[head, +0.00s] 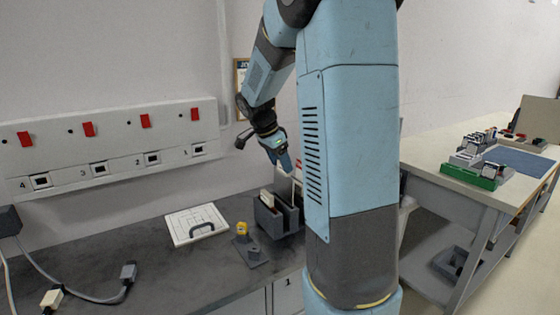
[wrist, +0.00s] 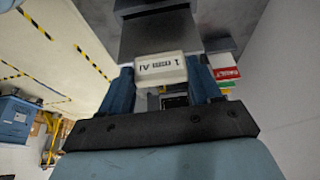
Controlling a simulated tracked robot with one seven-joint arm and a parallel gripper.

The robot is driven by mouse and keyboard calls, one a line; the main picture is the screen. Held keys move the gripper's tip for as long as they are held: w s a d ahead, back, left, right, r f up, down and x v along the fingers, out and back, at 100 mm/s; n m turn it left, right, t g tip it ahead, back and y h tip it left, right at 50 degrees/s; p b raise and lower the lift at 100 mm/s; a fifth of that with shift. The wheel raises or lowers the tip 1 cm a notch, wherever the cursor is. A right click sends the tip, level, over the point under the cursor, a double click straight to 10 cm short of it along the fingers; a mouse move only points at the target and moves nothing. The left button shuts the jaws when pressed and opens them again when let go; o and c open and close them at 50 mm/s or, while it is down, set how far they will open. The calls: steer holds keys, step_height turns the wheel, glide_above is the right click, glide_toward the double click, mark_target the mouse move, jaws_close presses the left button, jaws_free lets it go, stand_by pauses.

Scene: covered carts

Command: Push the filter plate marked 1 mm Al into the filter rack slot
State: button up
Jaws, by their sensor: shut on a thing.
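My gripper (head: 284,163) is shut on the filter plate marked 1 mm Al. In the wrist view, the plate's white handle (wrist: 161,69) sits between the two blue fingers (wrist: 165,88), its lettering upside down. A dark grey sheet (wrist: 158,35) extends beyond the handle. In the head view, the gripper points down above the dark grey filter rack (head: 271,221), near its back right. A cream-topped plate (head: 266,198) stands in the rack. The held plate is small and partly hidden by my arm in the head view, so whether it touches a slot cannot be told.
A white board with a dark handle (head: 195,225) lies left of the rack. A numbered wall panel (head: 110,145) is behind. A green tray (head: 480,177) sits on the right-hand table.

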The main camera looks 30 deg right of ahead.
mark_target(283, 192)
steer(key=shift+f, duration=4.45)
steer(key=o, duration=1.2)
steer(key=v, duration=1.3)
steer(key=shift+a+r, duration=0.15)
steer(key=shift+r, duration=0.15)
steer(key=s+a+r+n+t+y, duration=0.1)
steer(key=s+a+n, duration=0.3)
steer(key=s, duration=0.4)
steer(key=s+a+r+n+t+y, duration=0.1)
steer(key=s+a+n+t+y, duration=0.1)
steer(key=s+a+n, duration=0.2)
steer(key=s+a+r+n+t+y, duration=0.1)
steer(key=s+a+n, duration=0.3)
steer(key=s+n, duration=0.5)
steer(key=s+r+t, duration=0.1)
steer(key=s, duration=0.3)
steer(key=shift+s, duration=0.2)
